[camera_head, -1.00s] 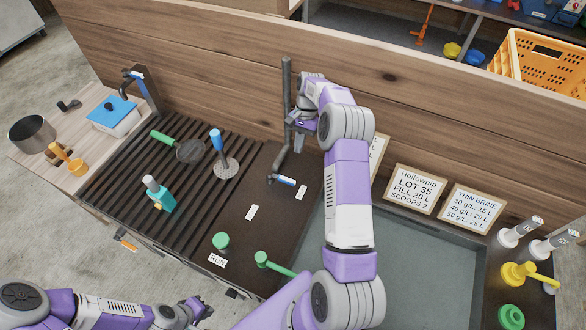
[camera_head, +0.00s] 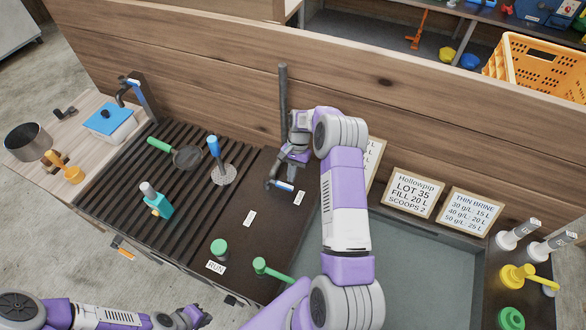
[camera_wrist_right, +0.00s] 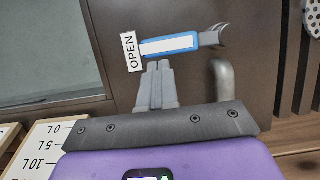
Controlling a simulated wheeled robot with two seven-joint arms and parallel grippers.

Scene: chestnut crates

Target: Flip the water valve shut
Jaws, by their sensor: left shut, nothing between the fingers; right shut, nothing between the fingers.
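The water valve's blue lever (camera_head: 283,186) lies on the dark counter at the foot of a grey standpipe (camera_head: 283,105). In the right wrist view the blue lever (camera_wrist_right: 168,45) points at a white label reading OPEN (camera_wrist_right: 131,52). My right gripper (camera_head: 277,174) is shut and empty, just above and behind the lever. In the right wrist view its closed fingertips (camera_wrist_right: 158,66) are close beside the lever; whether they touch it I cannot tell. A second label (camera_head: 249,218) lies to the left, too small to read. My left gripper (camera_head: 200,314) is shut and empty at the bottom edge.
A slatted drainboard (camera_head: 130,180) holds a strainer, a blue-handled tool and a teal bottle (camera_head: 157,203). A green knob (camera_head: 219,249) and a green lever (camera_head: 270,270) are at the front. A sunken basin (camera_head: 420,270) lies to the right. A wooden wall runs behind.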

